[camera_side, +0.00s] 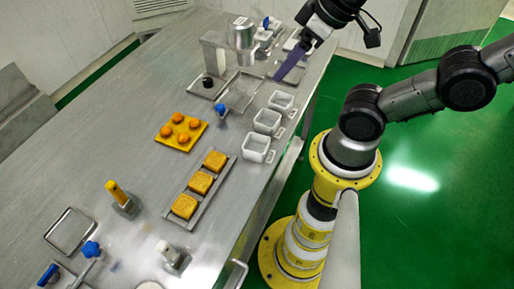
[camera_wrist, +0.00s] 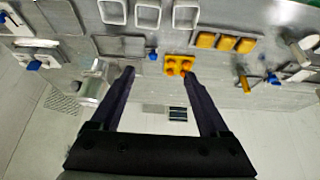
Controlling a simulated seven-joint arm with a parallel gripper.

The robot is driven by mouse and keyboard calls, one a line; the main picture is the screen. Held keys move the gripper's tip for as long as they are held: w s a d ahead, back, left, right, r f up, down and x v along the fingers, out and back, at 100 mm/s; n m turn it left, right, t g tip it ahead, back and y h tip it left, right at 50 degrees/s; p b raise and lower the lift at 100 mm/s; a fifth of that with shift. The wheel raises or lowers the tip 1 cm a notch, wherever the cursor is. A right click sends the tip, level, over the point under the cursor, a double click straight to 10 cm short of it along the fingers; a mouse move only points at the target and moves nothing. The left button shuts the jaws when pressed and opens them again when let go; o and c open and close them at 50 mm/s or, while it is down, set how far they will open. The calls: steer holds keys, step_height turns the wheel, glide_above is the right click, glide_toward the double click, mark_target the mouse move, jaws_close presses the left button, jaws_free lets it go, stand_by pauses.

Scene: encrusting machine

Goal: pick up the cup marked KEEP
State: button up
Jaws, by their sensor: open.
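Three white square cups stand in a row near the table's right edge in the side view: a far cup (camera_side: 281,101), a middle cup (camera_side: 266,121) and a near cup (camera_side: 257,149). Each has a small tab at its side; I cannot read any KEEP mark. In the wrist view the cups show at the top edge, partly cut off: one at left (camera_wrist: 112,13), one in the middle (camera_wrist: 148,15) and one at right (camera_wrist: 186,15). My gripper (camera_side: 289,66) is above the table's far end, beyond the cups. Its two fingers (camera_wrist: 157,74) are apart, with nothing between them.
A metal machine head (camera_side: 242,35) stands close left of my gripper. Wire trays (camera_side: 240,95) lie before it. A yellow tray (camera_side: 190,144) holds several orange balls. A metal tray (camera_side: 172,214) holds three orange square pieces.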

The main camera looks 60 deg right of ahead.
steer(key=shift+o, duration=1.3)
steer(key=n+g, duration=0.6)
steer(key=n, duration=1.3)
glide_above(256, 144)
steer(key=s+a, duration=0.2)
steer(key=a, duration=0.1)
steer(key=f, duration=1.6)
steer(key=shift+w+d+f, duration=0.1)
steer(key=shift+d+f, duration=0.15)
steer(key=shift+f, duration=0.05)
steer(key=shift+w+f, duration=0.15)
steer(key=shift+f, duration=1.3)
steer(key=shift+w+f, duration=0.15)
steer(key=shift+f, duration=1.25)
